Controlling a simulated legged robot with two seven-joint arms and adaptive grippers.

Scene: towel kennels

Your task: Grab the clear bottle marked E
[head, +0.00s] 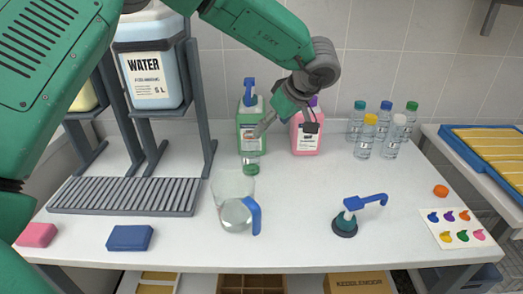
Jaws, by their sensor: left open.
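Several clear bottles stand upright in a group at the back right. Their caps differ: a yellow-capped bottle (367,142), a white-capped bottle (394,142), a teal-capped bottle (356,123), a blue-capped bottle (383,118) and a green-capped bottle (409,117). Their labels are too small to read, so I cannot tell which is marked E. My left gripper (283,126) is open, in front of the green and pink jugs and left of the bottles. A small clear item with a green end (250,165) shows below it; I cannot tell whether they touch. My right gripper is not in view.
A green jug (246,136) with a blue pump and a pink jug (300,139) stand at the back. A water tank (150,75) hangs over a grey rack (125,196).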

